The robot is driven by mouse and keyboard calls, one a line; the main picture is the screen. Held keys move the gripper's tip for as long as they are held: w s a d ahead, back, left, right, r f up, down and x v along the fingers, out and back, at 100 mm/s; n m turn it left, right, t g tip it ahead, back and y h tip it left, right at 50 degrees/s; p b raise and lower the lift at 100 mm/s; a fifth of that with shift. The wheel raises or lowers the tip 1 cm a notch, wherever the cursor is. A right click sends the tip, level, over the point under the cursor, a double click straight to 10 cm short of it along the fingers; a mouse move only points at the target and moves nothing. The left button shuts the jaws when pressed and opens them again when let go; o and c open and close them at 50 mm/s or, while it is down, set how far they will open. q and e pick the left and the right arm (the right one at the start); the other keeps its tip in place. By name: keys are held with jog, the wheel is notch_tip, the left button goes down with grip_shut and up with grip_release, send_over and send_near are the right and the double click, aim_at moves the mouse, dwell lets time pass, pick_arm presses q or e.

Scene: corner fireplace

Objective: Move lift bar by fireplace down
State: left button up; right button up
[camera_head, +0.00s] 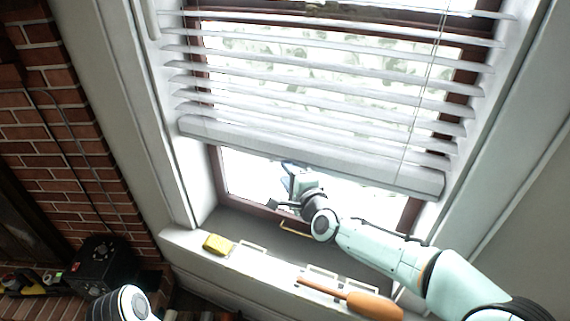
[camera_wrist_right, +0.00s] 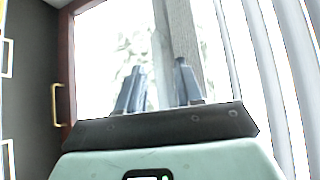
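The lift bar is the thick white bottom rail (camera_head: 300,152) of the window blind. It hangs across the window, sloping down to the right in the head view. My right gripper (camera_head: 289,168) is just below the rail's middle, in front of the glass. In the right wrist view its two fingers (camera_wrist_right: 158,88) stand apart with a gap between them. A grey upright band that looks like the rail (camera_wrist_right: 180,30) runs behind and between the fingers. I cannot tell whether they touch it. My left gripper is not in view.
A yellow block (camera_head: 217,244) and an orange-handled tool (camera_head: 372,304) lie on the sill. A brass window handle (camera_head: 296,230) is beside my right wrist. Thin blind cords (camera_head: 420,95) hang at right. A brick wall (camera_head: 45,130) and a black box (camera_head: 103,268) are at left.

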jog(key=shift+p+x, duration=0.3)
jog(key=shift+x, duration=0.95)
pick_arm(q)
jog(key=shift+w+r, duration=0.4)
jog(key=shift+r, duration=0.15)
pick_arm(e)
grip_shut()
jog(key=shift+f, duration=0.1)
